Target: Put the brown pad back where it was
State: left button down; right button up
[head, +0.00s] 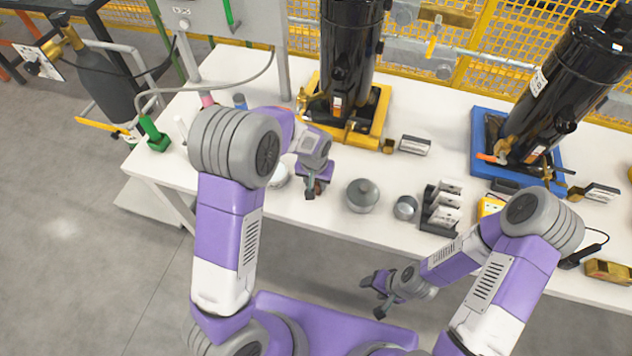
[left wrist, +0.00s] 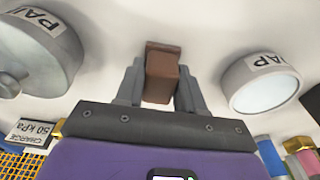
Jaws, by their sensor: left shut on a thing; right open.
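The brown pad (left wrist: 161,72) is a small brown block between the fingers of my left gripper (left wrist: 160,88) in the left wrist view. In the head view my left gripper (head: 314,188) is over the front part of the white table (head: 330,215), with only a bit of brown showing at its fingers. I cannot tell whether the pad touches the table. My right gripper (head: 380,292) is open and empty, in front of the table's front edge.
The grey pot (head: 362,195), a small grey cup (head: 405,207) and a dark rack (head: 440,222) stand right of my left gripper. The white container (left wrist: 262,84) stands on its other side. Black compressors stand in a yellow tray (head: 378,120) and a blue tray (head: 478,130) behind.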

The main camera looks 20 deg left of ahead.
pick_arm(q)
jog(key=shift+r, duration=0.1)
jog(key=shift+f, duration=0.2)
jog(key=c, duration=0.7)
grip_release()
jog(key=shift+r, duration=0.15)
notch_tip(320, 180, up, 12)
jog(key=s+p, duration=0.1)
jog(key=p, duration=0.2)
jog(key=shift+s+p, duration=0.3)
jog(key=shift+p, duration=0.1)
